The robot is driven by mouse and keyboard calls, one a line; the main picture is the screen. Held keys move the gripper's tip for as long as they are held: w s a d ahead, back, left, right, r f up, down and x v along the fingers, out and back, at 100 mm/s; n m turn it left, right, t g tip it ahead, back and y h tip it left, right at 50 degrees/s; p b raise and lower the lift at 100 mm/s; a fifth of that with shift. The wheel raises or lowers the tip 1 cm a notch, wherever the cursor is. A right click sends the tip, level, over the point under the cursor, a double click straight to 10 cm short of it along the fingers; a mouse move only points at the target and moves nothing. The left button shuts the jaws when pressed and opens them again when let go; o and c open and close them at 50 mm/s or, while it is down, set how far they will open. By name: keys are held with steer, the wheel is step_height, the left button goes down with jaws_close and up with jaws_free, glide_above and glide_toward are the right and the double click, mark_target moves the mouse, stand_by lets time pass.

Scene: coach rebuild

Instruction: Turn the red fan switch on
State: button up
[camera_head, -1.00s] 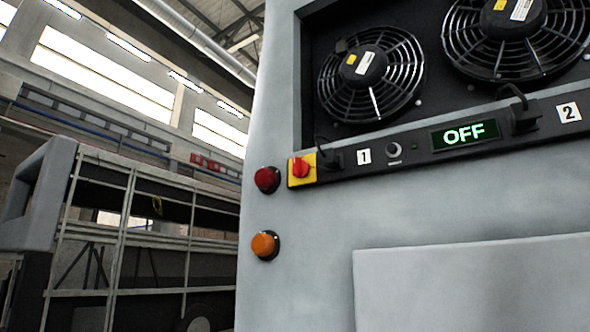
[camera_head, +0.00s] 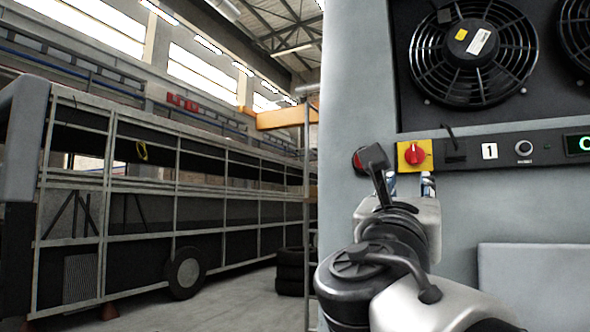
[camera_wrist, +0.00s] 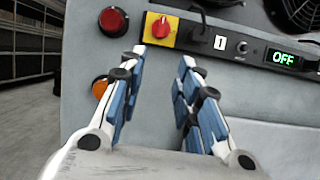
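The red fan switch (camera_head: 414,154) is a red rotary knob on a yellow plate, at the left end of the dark control strip. It also shows in the wrist view (camera_wrist: 161,27), above and beyond my fingertips. The display (camera_wrist: 285,58) on the strip reads OFF; in the head view only its left edge (camera_head: 578,144) shows. My gripper (camera_wrist: 156,58) is open and empty, with blue-padded fingers apart on either side of the line to the switch. In the head view my gripper (camera_head: 408,180) is just below the switch. It appears apart from the knob.
A red round lamp (camera_wrist: 113,21) sits left of the switch, and an orange one (camera_wrist: 101,87) below it. Fans (camera_head: 474,50) are above the strip. A raised panel (camera_head: 535,285) is at lower right. A coach frame (camera_head: 170,200) and tyres (camera_head: 290,270) stand left.

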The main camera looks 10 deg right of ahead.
steer(key=r, duration=0.1)
steer(key=p, duration=0.4)
glide_toward(414, 157)
steer(key=shift+n, duration=0.3)
steer(key=x, duration=0.8)
steer(key=shift+w+d+r, duration=0.15)
steer(key=shift+w+d, duration=0.05)
steer(key=shift+w, duration=0.05)
steer(key=shift+c, duration=0.6)
jaws_close()
